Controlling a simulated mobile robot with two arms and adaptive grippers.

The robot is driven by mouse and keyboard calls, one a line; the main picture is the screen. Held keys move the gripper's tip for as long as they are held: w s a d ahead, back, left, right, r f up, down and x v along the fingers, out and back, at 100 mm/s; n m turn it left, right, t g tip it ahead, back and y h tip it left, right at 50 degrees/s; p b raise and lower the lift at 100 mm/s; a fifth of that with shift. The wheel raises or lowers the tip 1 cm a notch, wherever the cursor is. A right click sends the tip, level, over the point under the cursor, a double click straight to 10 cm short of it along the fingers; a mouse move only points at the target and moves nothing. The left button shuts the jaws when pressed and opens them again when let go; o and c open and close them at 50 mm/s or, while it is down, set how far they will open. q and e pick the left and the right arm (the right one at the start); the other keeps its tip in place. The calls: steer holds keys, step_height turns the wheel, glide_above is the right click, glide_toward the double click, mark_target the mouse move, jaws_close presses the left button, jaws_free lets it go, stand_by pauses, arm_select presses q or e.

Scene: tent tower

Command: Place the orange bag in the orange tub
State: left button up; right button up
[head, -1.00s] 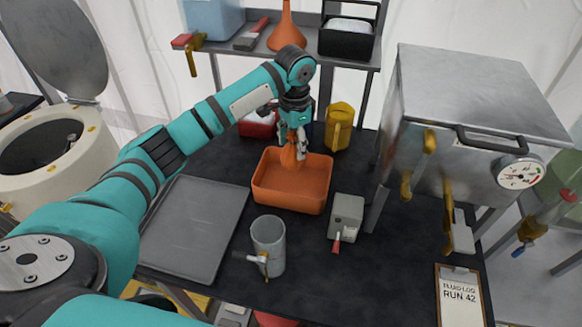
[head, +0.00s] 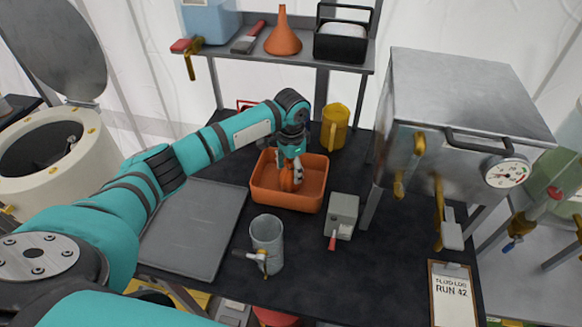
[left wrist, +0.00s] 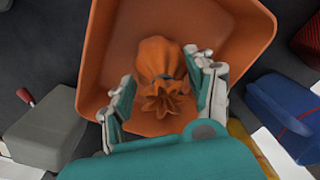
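The orange tub (head: 285,201) stands on the dark table, left of the small grey box. The orange bag (head: 297,180) is low inside the tub, partly hidden by my gripper. In the left wrist view the bag (left wrist: 160,58) shows its round body and gathered, frilled neck inside the tub (left wrist: 245,35). My left gripper (head: 290,178) reaches down into the tub. Its fingers (left wrist: 160,78) stand apart on either side of the bag, with small gaps showing beside the neck. My right gripper is not in view.
A shelf (head: 345,66) runs above the back.

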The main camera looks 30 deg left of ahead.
arm_select(q)
steer(key=o, duration=0.4)
steer(key=shift+c, duration=0.2)
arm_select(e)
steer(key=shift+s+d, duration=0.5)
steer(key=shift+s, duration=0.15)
arm_select(q)
steer(key=shift+r, duration=0.3)
step_height(320, 180, up, 10)
steer(key=shift+s+d+r+b, duration=0.1)
steer(key=shift+d+r+b, duration=0.1)
steer(key=shift+b, duration=0.85)
steer(key=shift+r, duration=0.6)
steer(key=shift+a, duration=0.1)
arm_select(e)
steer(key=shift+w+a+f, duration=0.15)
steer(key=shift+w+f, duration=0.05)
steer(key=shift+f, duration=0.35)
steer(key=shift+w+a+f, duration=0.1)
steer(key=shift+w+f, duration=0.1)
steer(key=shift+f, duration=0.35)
